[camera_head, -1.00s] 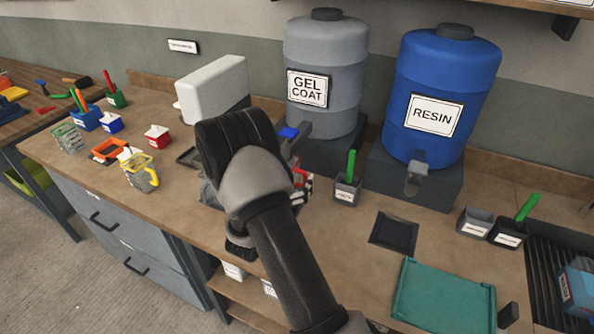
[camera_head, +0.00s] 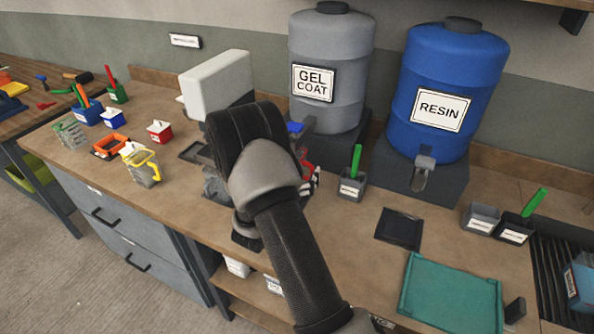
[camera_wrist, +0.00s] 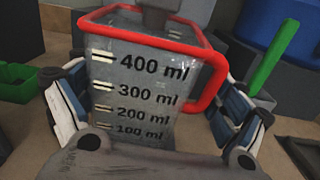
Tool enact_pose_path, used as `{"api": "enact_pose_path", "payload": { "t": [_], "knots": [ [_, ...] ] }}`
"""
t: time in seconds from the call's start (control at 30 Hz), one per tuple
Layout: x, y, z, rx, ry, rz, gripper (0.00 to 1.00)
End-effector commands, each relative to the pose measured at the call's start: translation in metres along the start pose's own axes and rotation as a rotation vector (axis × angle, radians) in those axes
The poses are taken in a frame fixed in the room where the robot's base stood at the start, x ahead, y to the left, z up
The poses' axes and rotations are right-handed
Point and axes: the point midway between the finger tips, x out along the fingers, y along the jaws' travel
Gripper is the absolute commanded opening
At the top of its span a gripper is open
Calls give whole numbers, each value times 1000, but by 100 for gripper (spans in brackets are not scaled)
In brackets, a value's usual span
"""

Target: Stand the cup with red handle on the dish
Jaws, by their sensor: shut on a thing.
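The cup with the red handle and red rim (camera_wrist: 135,100) is a clear measuring cup with ml marks. It stands upright between the fingers of my gripper (camera_wrist: 150,108), which is shut on it. A grey spout (camera_wrist: 158,12) is right above its mouth in the wrist view. In the head view my own wrist hides most of the cup; a little red (camera_head: 304,158) shows beside it. A flat dark square dish (camera_head: 399,229) lies empty on the bench, right of my gripper. Another dark flat square (camera_head: 196,153) lies left of my wrist, partly hidden.
The grey gel coat drum (camera_head: 330,75) and blue resin drum (camera_head: 443,90) stand behind. A small pot with a green stick (camera_head: 351,186) stands between my gripper and the right-hand dish. A yellow-handled cup (camera_head: 141,165) is left. A green tray (camera_head: 452,292) lies front right.

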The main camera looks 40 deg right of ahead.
Motion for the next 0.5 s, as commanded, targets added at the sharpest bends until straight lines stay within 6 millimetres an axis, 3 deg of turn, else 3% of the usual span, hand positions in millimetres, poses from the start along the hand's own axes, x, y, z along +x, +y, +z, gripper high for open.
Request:
{"api": "enact_pose_path", "payload": {
  "t": [0.5],
  "knots": [
    [-2,-2,-40,-6,10,0,48]
  ]
}}
